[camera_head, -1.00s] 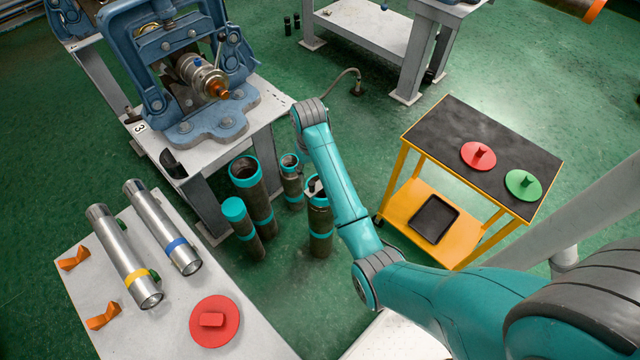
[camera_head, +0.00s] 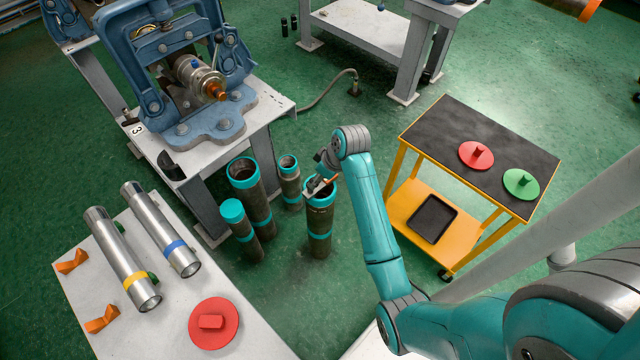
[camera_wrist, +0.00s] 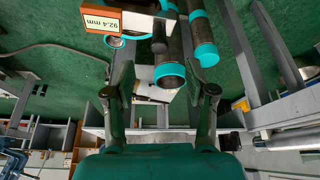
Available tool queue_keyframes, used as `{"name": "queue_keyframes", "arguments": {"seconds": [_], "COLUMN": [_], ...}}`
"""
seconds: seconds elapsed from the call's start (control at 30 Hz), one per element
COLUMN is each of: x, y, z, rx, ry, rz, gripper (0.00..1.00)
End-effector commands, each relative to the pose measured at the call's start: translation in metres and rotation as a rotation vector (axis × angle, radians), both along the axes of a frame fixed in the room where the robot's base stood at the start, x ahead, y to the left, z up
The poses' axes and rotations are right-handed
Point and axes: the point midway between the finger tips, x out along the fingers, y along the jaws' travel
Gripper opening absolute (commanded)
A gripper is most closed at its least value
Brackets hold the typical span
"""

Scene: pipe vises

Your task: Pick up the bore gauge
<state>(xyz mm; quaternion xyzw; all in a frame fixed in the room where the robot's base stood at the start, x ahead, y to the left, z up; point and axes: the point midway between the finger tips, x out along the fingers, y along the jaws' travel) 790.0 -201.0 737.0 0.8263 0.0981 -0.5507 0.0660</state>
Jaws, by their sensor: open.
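The bore gauge seems to be the orange-edged box reading "92.4 mm" (camera_wrist: 103,19) at the top of the wrist view, on a pale bar, with a dark round-ended part beside it. In the head view my gripper (camera_head: 316,184) is low at the mouth of the front-right dark pipe with teal bands (camera_head: 320,222); the gauge is too small there to make out clearly. In the wrist view my gripper (camera_wrist: 163,88) has its two fingers spread apart, with nothing held between them. The gauge lies beyond the fingertips, up and left of them.
Several dark teal-banded pipes (camera_head: 262,210) stand close together on the floor. A vise (camera_head: 190,75) on a bench is at the upper left. A white table (camera_head: 250,342) with silver cylinders is at the lower left. A yellow cart (camera_head: 470,235) is to the right.

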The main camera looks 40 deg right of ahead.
Motion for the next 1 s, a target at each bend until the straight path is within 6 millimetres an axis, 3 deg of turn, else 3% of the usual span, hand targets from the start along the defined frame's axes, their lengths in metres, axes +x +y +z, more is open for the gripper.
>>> {"name": "queue_keyframes", "arguments": {"seconds": [0.7,1.0], "x": [0.026,0.028], "y": [0.006,0.006], "z": [-0.073,-0.077], "rx": [0.001,0.001], "ry": [0.003,0.002], "rz": [-0.001,-0.003], "gripper": [0.55,0.55]}}
